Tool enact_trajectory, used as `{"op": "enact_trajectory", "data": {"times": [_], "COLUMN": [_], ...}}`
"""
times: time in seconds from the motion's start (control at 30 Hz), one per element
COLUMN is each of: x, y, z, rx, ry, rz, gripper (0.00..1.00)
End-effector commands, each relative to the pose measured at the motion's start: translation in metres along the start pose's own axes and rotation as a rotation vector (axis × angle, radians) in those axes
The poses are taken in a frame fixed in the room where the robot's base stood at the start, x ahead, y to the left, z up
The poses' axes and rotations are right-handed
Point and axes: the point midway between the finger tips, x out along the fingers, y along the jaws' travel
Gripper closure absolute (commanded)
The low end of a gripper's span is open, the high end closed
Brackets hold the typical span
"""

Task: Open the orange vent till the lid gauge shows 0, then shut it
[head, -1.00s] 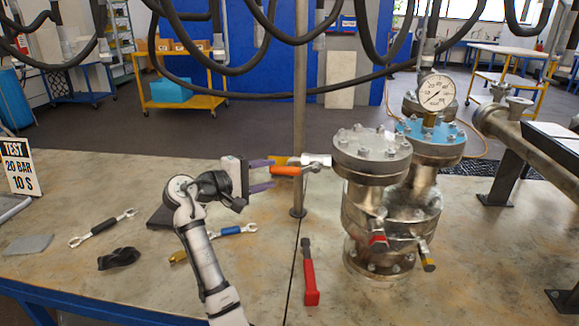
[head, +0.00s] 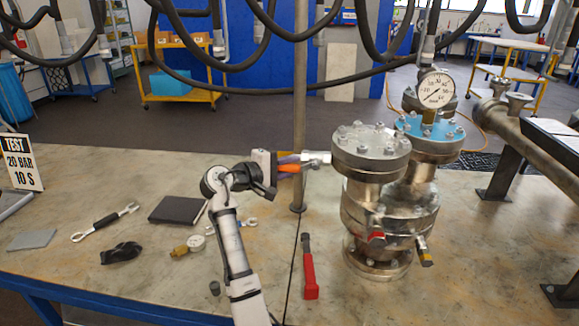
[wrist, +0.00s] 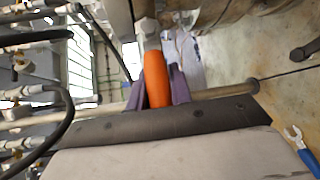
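The orange vent handle (head: 290,167) sticks out left from a silver fitting (head: 318,158) beside the grey bolted lid (head: 372,148) of the vessel. My gripper (head: 288,163) is at this handle from the left. In the wrist view, its purple fingers (wrist: 158,92) lie on both sides of the orange handle (wrist: 156,80), close against it, and look shut on it. The lid gauge (head: 436,90) is a white round dial above the blue lid (head: 430,135); its needle seems to point to the lower left, but the exact reading is too small to tell.
Red (head: 376,236) and yellow-tipped (head: 425,255) handles sit low on the vessel. A red-handled tool (head: 309,270), a wrench (head: 105,222), a dark flat box (head: 178,210) and a small loose gauge (head: 196,243) lie on the bench. A thin post (head: 299,110) stands behind my gripper.

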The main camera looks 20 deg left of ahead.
Motion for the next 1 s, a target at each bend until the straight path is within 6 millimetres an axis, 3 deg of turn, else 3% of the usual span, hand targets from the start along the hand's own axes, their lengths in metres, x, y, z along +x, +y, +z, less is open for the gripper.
{"op": "enact_trajectory", "data": {"times": [0.17, 0.63, 1.0], "x": [0.0, 0.001, 0.008], "y": [0.0, -0.004, -0.024], "z": [0.0, 0.0, 0.001], "rx": [0.0, -0.04, -0.232], "ry": [0.0, -0.013, -0.067], "rz": [0.0, 0.039, 0.227], "gripper": [1.0, 1.0, 1.0]}}
